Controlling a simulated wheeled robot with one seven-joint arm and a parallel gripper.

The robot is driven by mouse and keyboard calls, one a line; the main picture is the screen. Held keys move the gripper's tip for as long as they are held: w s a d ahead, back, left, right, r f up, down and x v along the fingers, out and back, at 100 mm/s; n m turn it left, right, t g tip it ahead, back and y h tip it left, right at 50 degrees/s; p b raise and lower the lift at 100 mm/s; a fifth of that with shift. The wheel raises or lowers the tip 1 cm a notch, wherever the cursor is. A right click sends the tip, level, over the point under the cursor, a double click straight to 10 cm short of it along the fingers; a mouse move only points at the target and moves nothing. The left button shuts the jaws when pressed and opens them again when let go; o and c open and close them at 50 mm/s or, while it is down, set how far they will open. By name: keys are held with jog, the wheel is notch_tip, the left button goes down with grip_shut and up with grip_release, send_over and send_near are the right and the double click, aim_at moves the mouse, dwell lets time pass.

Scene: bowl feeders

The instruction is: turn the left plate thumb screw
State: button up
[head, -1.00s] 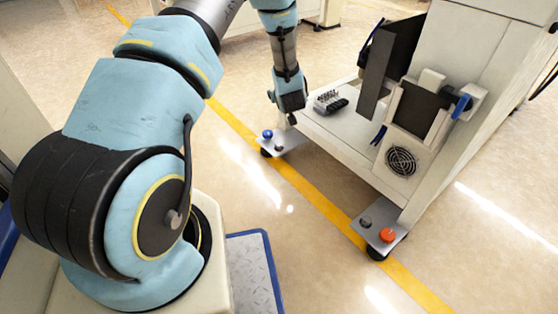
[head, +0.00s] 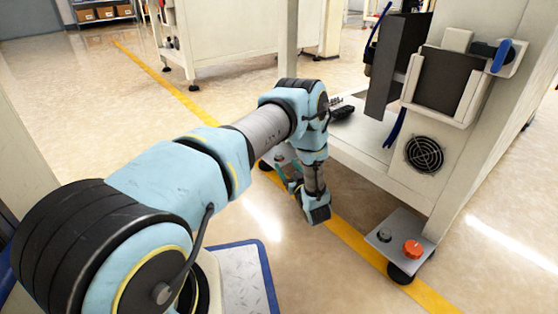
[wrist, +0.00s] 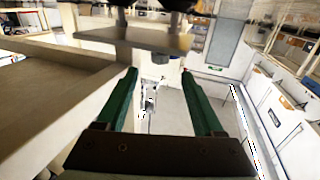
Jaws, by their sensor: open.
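The left plate (head: 267,161) is a small metal plate low at the machine's near left corner, partly hidden by my arm in the head view. A small dark knob (head: 279,157) shows on it; I cannot tell whether this is the thumb screw. My gripper (head: 284,172), with green fingers, is close beside the plate. In the wrist view my gripper (wrist: 159,75) is open, with nothing between its fingers. A plate edge (wrist: 140,38) crosses beyond the fingertips, and a small grey knob-like part (wrist: 160,57) shows near the gap between them. Contact is not visible.
The right plate (head: 395,232) carries a grey screw (head: 384,235) and an orange knob (head: 413,249). The floor (head: 330,275) in front of the machine is clear.

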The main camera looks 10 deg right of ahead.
aim_at(280, 157)
jog(key=w+b, duration=0.1)
jog(key=w, duration=0.1)
jog(key=w+b, duration=0.1)
jog(key=w, duration=0.1)
jog(key=w+a+b, duration=0.1)
jog(key=w, duration=0.2)
jog(key=shift+f, duration=0.15)
jog(key=shift+w+b, duration=0.4)
jog(key=shift+w, duration=0.25)
grip_shut()
